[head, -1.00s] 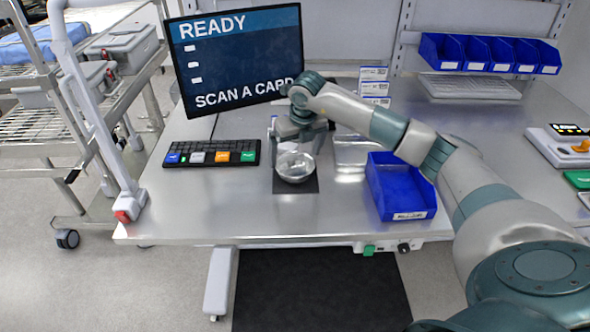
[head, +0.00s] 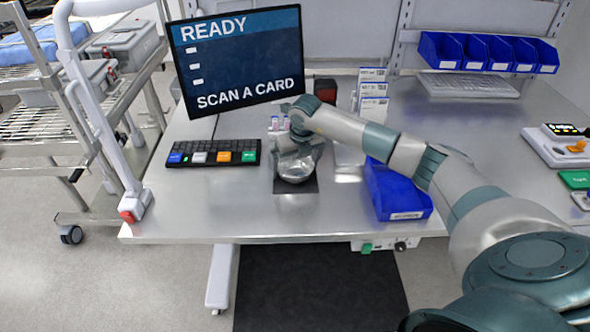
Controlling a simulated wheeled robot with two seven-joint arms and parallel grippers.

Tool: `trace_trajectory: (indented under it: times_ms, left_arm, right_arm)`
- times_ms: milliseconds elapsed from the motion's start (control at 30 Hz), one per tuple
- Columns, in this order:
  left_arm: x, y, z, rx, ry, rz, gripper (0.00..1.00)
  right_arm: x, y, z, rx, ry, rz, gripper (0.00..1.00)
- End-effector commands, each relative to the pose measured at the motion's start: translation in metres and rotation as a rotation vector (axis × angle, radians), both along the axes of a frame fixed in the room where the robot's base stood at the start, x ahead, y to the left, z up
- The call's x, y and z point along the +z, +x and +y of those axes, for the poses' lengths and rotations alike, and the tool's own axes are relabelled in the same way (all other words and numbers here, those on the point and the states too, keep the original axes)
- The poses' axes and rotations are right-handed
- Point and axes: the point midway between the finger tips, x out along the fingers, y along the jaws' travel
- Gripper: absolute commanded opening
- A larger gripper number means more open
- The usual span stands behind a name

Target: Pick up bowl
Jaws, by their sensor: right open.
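A shiny metal bowl (head: 295,169) sits on a dark mat (head: 296,187) near the front middle of the steel table. My right gripper (head: 298,152) is low over the back of the bowl, pointing down. Its jaws are open, and its fingertips are close to the rim. I cannot tell whether they touch it. My left gripper does not show in the head view.
A keyboard (head: 213,153) lies left of the bowl, under a monitor (head: 240,60) reading "READY". A blue bin (head: 397,190) stands to the right, beneath my right forearm. White boxes (head: 373,90) stand behind. The table's front strip is clear.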

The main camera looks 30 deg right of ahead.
Motion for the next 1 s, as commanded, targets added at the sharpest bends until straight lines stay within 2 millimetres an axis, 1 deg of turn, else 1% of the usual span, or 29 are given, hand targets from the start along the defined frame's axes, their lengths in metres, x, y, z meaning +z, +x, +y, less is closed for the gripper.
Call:
trace_trajectory:
  times_ms: [200, 233, 267, 300, 333, 367, 633, 767, 867, 1000]
  left_arm:
    - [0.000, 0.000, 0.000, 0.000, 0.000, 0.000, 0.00]
    - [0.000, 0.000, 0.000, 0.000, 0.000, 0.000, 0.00]
    - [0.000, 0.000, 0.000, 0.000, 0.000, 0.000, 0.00]
    - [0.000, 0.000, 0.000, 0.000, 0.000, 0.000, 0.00]
    - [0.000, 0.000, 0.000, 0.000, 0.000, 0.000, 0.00]
    - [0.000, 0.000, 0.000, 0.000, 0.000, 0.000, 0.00]
    - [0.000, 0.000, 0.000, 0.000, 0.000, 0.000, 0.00]
    - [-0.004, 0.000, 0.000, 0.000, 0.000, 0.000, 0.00]
    - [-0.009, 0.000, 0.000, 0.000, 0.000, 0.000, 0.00]
    - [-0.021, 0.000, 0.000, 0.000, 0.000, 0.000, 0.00]
  right_arm:
    - [0.000, 0.000, 0.000, 0.000, 0.000, 0.000, 1.00]
    - [0.000, 0.000, 0.000, 0.000, 0.000, 0.000, 0.95]
    - [0.000, 0.000, 0.000, 0.000, 0.000, 0.000, 0.88]
    - [0.001, 0.000, 0.000, 0.000, 0.000, 0.000, 0.79]
    - [0.001, 0.000, 0.000, 0.000, 0.000, 0.000, 0.71]
    - [0.001, 0.000, 0.000, 0.000, 0.000, 0.000, 0.68]
    - [0.001, 0.000, 0.000, 0.000, 0.000, -0.001, 0.68]
    - [0.004, 0.001, 0.000, 0.000, 0.000, -0.003, 0.68]
    - [0.010, 0.001, 0.000, 0.000, 0.000, -0.003, 0.68]
    - [0.026, 0.002, 0.000, 0.001, 0.000, -0.006, 0.68]
